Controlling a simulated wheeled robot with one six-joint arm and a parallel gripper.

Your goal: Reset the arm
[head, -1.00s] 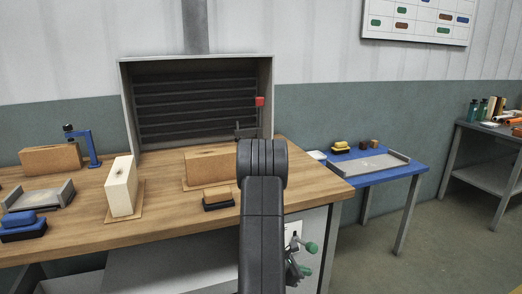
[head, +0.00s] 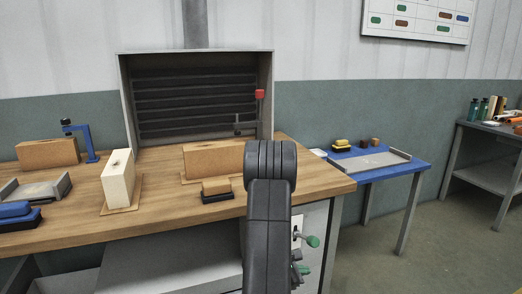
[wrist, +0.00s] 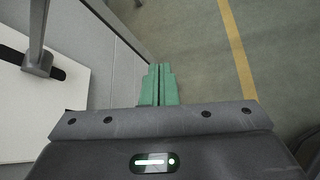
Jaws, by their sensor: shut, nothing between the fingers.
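My arm (head: 268,220) rises in front of the workbench in the head view, its rounded joint near the bench's right front edge. My gripper (wrist: 158,70) shows in the wrist view with its two green fingers together and nothing between them. It points over the grey-green floor, just right of a pale grey cabinet side. In the head view the gripper is mostly hidden behind my arm, and I cannot make out its fingers clearly.
The wooden bench (head: 150,222) holds a white block (head: 118,180), a brown brick (head: 212,160) and a brush (head: 217,190). A blue table (head: 385,173) stands right.

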